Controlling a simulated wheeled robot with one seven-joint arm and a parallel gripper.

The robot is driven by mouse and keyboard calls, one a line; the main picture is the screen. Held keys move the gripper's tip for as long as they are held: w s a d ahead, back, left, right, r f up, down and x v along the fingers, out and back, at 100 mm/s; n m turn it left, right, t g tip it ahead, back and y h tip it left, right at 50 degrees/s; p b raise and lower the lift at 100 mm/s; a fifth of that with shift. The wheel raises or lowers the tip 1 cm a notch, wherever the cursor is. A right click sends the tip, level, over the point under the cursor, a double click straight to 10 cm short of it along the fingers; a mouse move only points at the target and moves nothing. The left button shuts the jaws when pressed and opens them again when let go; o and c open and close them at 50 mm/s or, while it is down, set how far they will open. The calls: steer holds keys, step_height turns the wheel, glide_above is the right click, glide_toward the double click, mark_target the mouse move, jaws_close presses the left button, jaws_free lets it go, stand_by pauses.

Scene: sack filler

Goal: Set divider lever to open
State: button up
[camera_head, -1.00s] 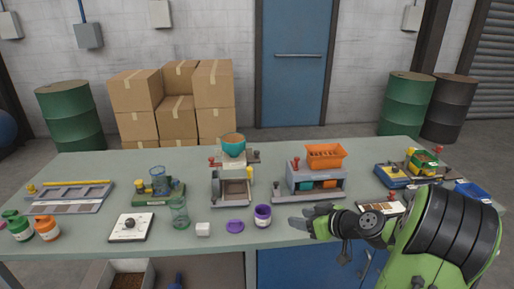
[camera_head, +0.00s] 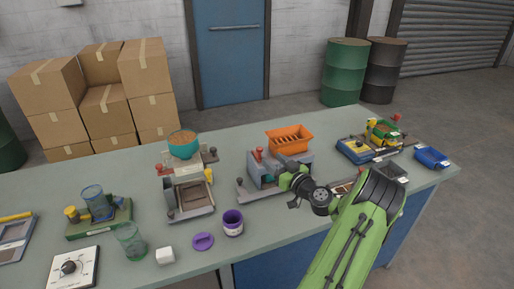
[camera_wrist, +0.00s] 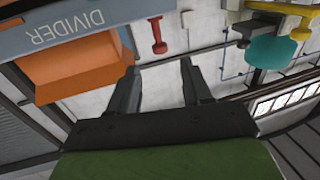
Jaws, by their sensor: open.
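The divider (camera_head: 265,180) is a grey unit with an orange hopper (camera_head: 290,138) on top. In the wrist view its grey panel (camera_wrist: 60,30) carries the word DIVIDER upside down, above the orange hopper (camera_wrist: 80,68). A red lever (camera_head: 258,154) stands at the divider's left side; a red lever (camera_wrist: 157,32) also shows in the wrist view, beyond my fingertips. My gripper (camera_wrist: 160,62) is open and empty, its dark fingers apart from the lever. In the head view my gripper (camera_head: 286,168) is in front of the divider and hides part of its front.
Left of the divider stands a machine with a teal bowl (camera_head: 183,149). A purple cup (camera_head: 232,223), a purple lid (camera_head: 203,241) and a white cube (camera_head: 165,256) lie near the table's front. A blue-and-green unit (camera_head: 384,134) and a blue tray (camera_head: 431,157) are at right.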

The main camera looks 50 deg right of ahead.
mark_target(262, 151)
steer(key=x, duration=0.9)
steer(key=shift+p, duration=0.3)
jaws_close()
